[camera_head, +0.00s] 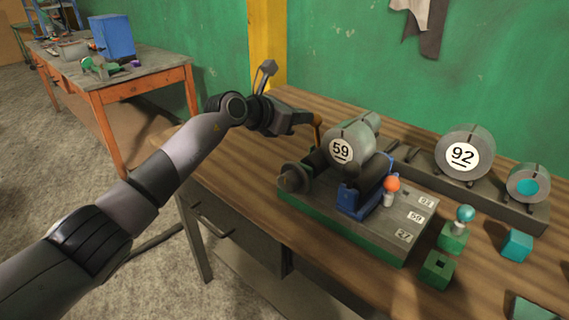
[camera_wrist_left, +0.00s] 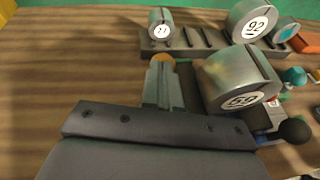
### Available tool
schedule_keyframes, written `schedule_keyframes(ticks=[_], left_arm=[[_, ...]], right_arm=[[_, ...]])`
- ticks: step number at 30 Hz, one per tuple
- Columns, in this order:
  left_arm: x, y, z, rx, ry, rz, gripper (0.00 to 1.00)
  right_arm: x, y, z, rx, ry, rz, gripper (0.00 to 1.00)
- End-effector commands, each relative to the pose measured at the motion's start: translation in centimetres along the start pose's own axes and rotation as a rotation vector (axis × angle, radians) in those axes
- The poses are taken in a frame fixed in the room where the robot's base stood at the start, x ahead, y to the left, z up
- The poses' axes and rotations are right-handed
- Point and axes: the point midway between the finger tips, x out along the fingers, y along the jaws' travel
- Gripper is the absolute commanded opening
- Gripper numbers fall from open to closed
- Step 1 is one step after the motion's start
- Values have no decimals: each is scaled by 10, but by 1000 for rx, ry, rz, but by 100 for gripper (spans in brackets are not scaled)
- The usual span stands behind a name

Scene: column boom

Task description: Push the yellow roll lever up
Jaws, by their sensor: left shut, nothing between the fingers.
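The yellow roll lever (camera_head: 317,127) stands at the back left of the grey and green machine base (camera_head: 345,222), beside the drum marked 59 (camera_head: 340,150). My left gripper (camera_head: 306,119) reaches in from the left, shut and empty, with its tips close to the lever's upper part. In the left wrist view, the closed fingers (camera_wrist_left: 159,82) point at the yellow rounded end of the lever (camera_wrist_left: 161,60) and hide most of it. I cannot tell whether they touch. The drum 59 (camera_wrist_left: 238,80) lies to the right of the fingers. My right gripper is not in view.
A blue cradle (camera_head: 352,200) and an orange-knobbed lever (camera_head: 391,185) sit on the base. A rack behind carries drum 92 (camera_head: 464,154) and a teal-ended drum (camera_head: 527,185). Small green and teal blocks (camera_head: 437,269) stand at right. The wooden table (camera_head: 222,162) is clear at left.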

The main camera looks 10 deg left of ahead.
Motion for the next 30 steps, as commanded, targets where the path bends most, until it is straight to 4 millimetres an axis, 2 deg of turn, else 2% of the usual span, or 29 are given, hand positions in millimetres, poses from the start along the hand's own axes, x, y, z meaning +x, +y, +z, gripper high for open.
schedule_keyframes(ticks=[12, 30], left_arm=[[18, 4, 19, 0, -1, 0, 0], [22, 5, 24, 1, -5, 0, 0]], right_arm=[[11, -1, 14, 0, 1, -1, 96], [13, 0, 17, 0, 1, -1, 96]])
